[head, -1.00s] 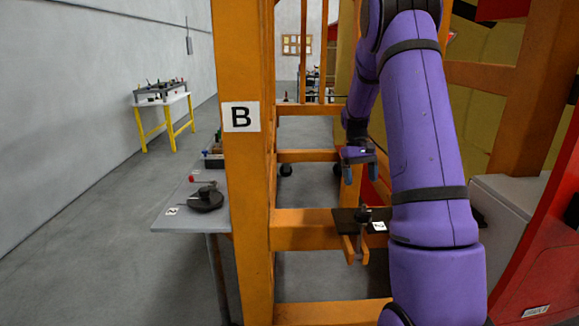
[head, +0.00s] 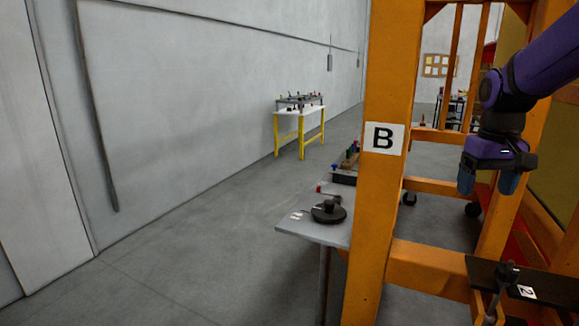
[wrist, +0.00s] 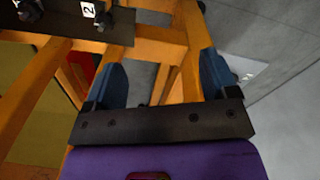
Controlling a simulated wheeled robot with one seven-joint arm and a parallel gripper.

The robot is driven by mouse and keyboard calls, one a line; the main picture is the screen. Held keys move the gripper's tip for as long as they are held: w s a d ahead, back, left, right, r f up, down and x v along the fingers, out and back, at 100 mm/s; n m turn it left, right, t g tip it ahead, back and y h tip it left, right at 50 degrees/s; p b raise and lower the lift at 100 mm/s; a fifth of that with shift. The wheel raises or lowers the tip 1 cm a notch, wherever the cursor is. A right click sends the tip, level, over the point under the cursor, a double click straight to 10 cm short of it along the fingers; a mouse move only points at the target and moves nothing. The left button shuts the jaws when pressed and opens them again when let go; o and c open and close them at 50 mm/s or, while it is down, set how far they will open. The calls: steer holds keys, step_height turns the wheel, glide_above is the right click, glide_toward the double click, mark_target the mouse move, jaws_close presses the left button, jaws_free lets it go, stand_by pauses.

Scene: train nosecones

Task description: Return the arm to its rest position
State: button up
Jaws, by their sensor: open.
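My purple arm reaches in from the right edge of the head view. Orange frame beams show beyond the fingers there.
A black plate with a label 2 (head: 520,285) sits on the orange frame (head: 425,262) below my gripper. A grey table (head: 320,232) with a black round device stands left of the post. A yellow-legged table (head: 300,112) is farther back. The floor at left is clear.

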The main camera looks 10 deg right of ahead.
steer(key=s+a+r+n+t, duration=0.2)
steer(key=s+a+t, duration=0.3)
steer(key=s+a, duration=0.8)
steer(key=s, duration=0.3)
steer(key=shift+s+a+r, duration=0.15)
steer(key=shift+a+r, duration=0.05)
steer(key=shift+r, duration=0.2)
steer(key=shift+c, duration=0.5)
